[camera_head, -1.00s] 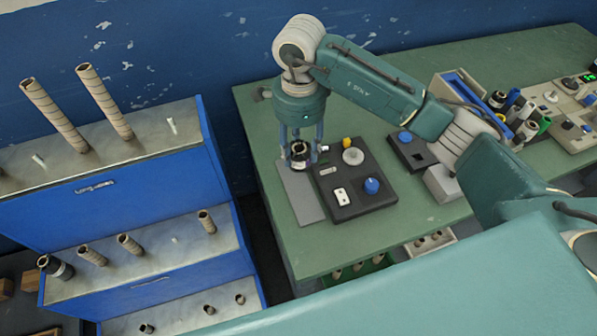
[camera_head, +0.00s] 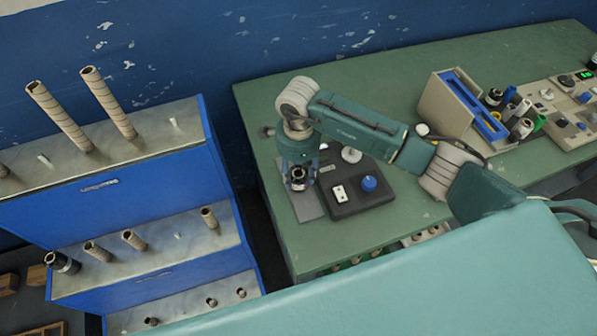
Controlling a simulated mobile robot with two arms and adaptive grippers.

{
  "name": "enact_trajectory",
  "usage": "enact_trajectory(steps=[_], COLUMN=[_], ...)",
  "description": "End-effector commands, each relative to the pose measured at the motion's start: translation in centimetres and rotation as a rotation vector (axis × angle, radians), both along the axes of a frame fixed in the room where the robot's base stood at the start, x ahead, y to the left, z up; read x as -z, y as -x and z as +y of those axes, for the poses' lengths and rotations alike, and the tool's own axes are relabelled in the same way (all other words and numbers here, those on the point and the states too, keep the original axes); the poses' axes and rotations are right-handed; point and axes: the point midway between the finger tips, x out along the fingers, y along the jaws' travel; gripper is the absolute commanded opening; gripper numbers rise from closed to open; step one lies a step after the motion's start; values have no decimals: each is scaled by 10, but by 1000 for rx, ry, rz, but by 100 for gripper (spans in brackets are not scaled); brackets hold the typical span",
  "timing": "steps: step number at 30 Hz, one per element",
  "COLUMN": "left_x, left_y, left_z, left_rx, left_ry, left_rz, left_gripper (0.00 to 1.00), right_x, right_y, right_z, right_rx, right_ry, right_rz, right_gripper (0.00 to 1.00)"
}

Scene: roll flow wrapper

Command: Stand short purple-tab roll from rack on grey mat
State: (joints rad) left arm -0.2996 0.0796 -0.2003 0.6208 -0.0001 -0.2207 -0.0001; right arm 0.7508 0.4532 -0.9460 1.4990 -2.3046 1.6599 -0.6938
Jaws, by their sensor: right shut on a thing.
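My right gripper (camera_head: 298,186) points down over the grey mat (camera_head: 309,208) on the green table. It is shut on a short dark roll (camera_head: 298,175), whose open top end faces up between the fingers. The roll is upright and over or on the mat; I cannot tell whether its base touches. No purple tab can be made out at this size. My left gripper is not in view.
A black panel (camera_head: 352,205) with a blue knob (camera_head: 369,184) lies right beside the mat. A beige holder (camera_head: 440,106) and a group of small coloured rolls (camera_head: 518,112) stand farther right, near a control box (camera_head: 570,95).

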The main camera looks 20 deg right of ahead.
Motion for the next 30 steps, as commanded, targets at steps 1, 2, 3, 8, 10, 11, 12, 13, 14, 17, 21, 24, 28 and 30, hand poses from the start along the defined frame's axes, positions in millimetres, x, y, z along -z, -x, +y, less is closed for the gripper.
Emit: enact_trajectory(steps=[1, 2, 3, 8, 10, 11, 12, 13, 14, 17, 21, 24, 28, 30], left_x=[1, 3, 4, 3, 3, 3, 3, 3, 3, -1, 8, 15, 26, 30], left_y=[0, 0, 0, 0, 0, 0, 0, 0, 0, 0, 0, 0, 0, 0], left_z=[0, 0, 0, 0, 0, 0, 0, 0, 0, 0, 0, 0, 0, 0], left_rx=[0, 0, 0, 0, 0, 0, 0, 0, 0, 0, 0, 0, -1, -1], left_ry=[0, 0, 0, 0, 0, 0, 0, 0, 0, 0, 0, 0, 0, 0], left_rz=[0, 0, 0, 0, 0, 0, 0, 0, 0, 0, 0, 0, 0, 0], left_gripper=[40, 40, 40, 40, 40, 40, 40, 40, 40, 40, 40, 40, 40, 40], right_x=[1, 2, 3, 2, 2, 2, 2, 2, 2, -1, -14, -34, -63, -78], right_y=[0, 0, 0, 0, 0, 0, 0, 0, 0, 0, -2, -2, -2, -2], right_z=[0, 0, 0, 0, 0, 0, 0, 0, 0, 0, -1, -1, -1, -1], right_rx=[0, 0, 0, 1, 1, 1, 1, 1, 1, 1, 0, 0, -1, 0], right_ry=[0, 0, 0, 1, 1, 1, 1, 1, 1, 0, -1, 1, 1, 2], right_rz=[-1, -1, -1, 0, 0, 0, 0, 0, 0, 0, -4, -7, -7, -7], right_gripper=[12, 12, 12, 61, 61, 61, 61, 61, 61, 61, 61, 61, 61, 61])
